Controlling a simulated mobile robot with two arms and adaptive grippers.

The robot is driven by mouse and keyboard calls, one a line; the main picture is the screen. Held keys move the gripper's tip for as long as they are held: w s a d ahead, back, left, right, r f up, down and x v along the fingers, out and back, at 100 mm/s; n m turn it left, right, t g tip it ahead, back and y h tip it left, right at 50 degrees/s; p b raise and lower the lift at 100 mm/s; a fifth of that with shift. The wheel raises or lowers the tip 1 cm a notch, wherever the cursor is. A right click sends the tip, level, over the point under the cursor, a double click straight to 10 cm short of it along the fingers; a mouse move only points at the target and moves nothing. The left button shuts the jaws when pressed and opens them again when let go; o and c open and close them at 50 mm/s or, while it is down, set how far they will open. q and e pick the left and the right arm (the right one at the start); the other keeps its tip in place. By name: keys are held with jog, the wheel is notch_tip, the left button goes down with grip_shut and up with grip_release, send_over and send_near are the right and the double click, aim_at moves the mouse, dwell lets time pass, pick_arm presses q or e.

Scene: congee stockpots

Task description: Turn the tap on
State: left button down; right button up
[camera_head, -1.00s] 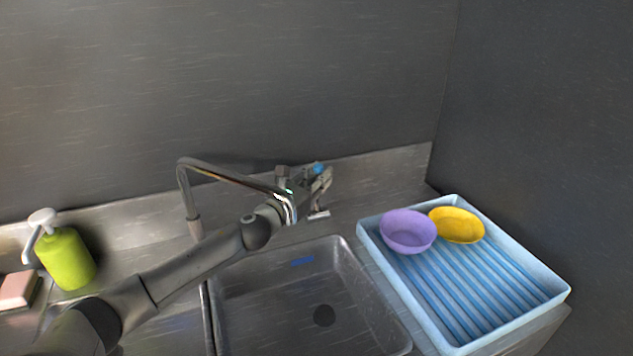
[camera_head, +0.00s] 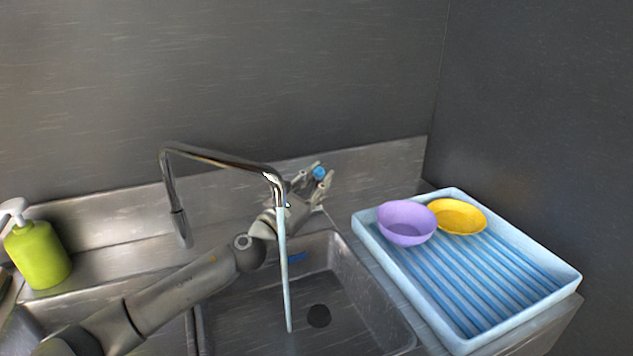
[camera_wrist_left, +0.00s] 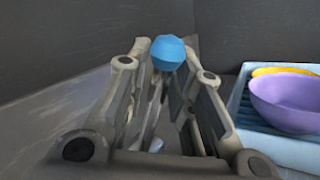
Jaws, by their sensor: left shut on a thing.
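The tap has a long bent metal spout (camera_head: 215,158) that reaches over the sink basin. A pale stream of water (camera_head: 286,285) runs straight down from its end into the basin. The tap's blue-topped handle (camera_head: 319,172) is behind the spout end, and its blue top also shows in the left wrist view (camera_wrist_left: 168,53). My left gripper (camera_head: 314,180) is at the handle, shut on it, with a finger on each side of the blue top. The lower part of the handle is mostly hidden by the fingers. My right gripper is in neither view.
A light blue ribbed tray (camera_head: 510,318) stands right of the sink basin (camera_head: 345,318), holding a purple bowl (camera_head: 406,224) and a yellow bowl (camera_head: 460,216). A green soap bottle (camera_head: 38,255) stands at the left. Grey walls close off the back and right.

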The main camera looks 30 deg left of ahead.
pick_arm(q)
jog(key=c, duration=1.5)
grip_release()
jog(key=shift+o, duration=0.2)
jog(key=v, duration=1.2)
jog(key=shift+f, duration=0.1)
